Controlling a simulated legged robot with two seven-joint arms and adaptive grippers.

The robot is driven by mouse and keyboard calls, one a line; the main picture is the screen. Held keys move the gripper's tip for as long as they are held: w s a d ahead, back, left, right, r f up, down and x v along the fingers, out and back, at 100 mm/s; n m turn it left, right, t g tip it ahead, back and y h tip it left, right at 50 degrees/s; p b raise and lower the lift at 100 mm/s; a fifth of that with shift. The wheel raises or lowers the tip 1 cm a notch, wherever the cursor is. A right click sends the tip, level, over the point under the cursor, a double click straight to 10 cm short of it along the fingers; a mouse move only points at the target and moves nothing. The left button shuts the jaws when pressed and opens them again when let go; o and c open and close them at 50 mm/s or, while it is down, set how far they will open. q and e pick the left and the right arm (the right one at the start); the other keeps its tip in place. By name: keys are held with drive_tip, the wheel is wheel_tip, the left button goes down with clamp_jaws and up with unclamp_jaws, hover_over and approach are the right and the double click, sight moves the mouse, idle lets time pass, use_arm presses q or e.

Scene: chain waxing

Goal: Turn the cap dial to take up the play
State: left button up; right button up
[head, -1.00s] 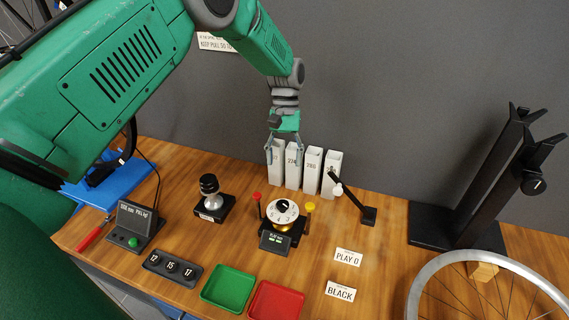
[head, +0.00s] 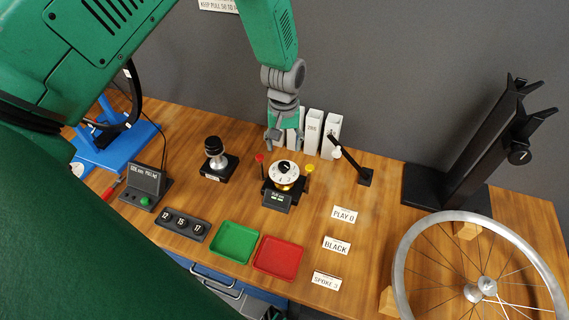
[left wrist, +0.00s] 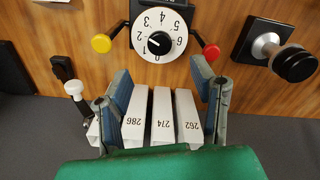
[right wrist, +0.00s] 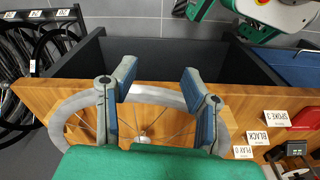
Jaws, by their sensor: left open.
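The cap dial (head: 284,171) is a white numbered disc on a black and brass device, with a green-lit readout (head: 277,199) in front. In the left wrist view the dial (left wrist: 160,40) has a black pointer near the 0 and 1 marks. A red knob (left wrist: 211,52) and a yellow knob (left wrist: 101,43) flank it. My left gripper (head: 285,146) is open, just behind and above the dial; in the left wrist view its fingers (left wrist: 162,78) are apart, short of the dial. My right gripper (right wrist: 156,72) is open and empty, away from the dial.
White numbered boxes (head: 313,134) stand by the left gripper, with a black lever (head: 350,161) beside them. A black-knobbed post (head: 214,157), green tray (head: 234,243), red tray (head: 279,258) and label cards surround the dial. A spoked wheel (head: 407,244) and black stand (head: 465,160) are at right.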

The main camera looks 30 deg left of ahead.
sight(284, 165)
use_arm(q)
wheel_tip(284, 165, down, 8)
drive_tip(key=shift+f+b, duration=0.25)
drive_tip(key=shift+b, duration=0.2)
drive_tip(key=c, duration=1.2)
